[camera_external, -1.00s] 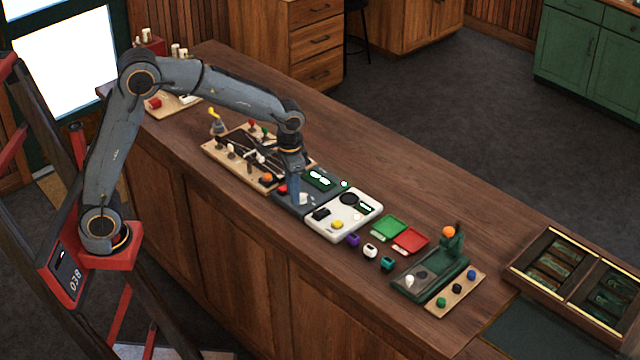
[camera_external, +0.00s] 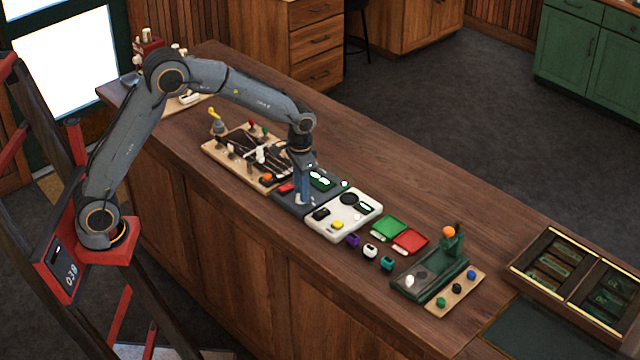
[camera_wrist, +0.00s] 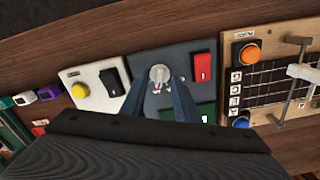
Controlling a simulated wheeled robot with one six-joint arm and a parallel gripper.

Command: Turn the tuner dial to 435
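The tuner is a dark grey box (camera_external: 283,199) on the counter, also in the wrist view (camera_wrist: 186,58). It has a red switch (camera_wrist: 202,67), a green-framed display (camera_external: 321,180) with digits too small to read, and a pale round dial (camera_wrist: 160,74). My gripper (camera_external: 303,202) points down over the tuner's front part. In the wrist view its two blue fingers (camera_wrist: 161,82) are apart, with the dial between or just beyond their tips. I cannot tell whether they touch it. The fingers partly hide the display in the wrist view.
A white box (camera_external: 342,225) with a yellow button stands close on the right. A wooden board with strings and knobs (camera_external: 215,152) is close on the left. Small coloured blocks, green and red trays (camera_external: 390,227) lie further right. The counter behind is clear.

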